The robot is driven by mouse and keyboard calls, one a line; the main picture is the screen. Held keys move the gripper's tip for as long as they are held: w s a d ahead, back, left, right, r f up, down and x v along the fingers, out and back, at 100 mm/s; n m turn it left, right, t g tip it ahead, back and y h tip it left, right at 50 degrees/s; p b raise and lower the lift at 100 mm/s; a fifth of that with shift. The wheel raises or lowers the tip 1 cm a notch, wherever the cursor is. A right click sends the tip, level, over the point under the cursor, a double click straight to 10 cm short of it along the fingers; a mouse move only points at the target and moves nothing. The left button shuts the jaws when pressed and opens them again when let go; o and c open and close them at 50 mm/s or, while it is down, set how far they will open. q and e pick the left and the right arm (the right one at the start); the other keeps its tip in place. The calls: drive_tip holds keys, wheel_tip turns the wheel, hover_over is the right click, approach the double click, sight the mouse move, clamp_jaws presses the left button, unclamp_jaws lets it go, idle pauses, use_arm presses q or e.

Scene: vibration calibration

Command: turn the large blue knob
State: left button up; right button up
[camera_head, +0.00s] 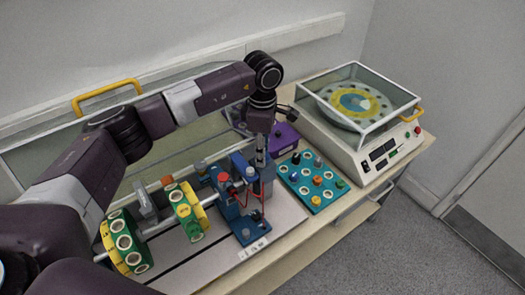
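My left arm comes in from the left and bends down near the middle of the view. My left gripper (261,158) hangs over the right end of a blue stand (232,212). Its fingers are small and partly hidden, so I cannot tell if they are open or shut. My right gripper is not in view.
A shaft with green and yellow discs (188,213) runs left from the stand. A teal board (312,182) with several small knobs lies to the right. A purple box (284,138) is behind it. A glass-covered machine (376,156) stands at the right.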

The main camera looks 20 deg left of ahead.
use_arm(q)
drive_tip(key=shift+c, duration=1.3)
drive_tip(key=c, duration=0.3)
drive_tip(key=shift+n+b, duration=0.3)
drive_tip(key=shift+f, duration=0.1)
drive_tip(key=n+b, duration=0.2)
drive_tip(key=shift+b, duration=0.35)
drive_tip(key=n+b, duration=0.3)
drive_tip(key=n, duration=0.2)
drive_tip(key=shift+r+n+b, duration=0.2)
drive_tip(key=shift+n+b, duration=1.1)
drive_tip(key=shift+n, duration=0.8)
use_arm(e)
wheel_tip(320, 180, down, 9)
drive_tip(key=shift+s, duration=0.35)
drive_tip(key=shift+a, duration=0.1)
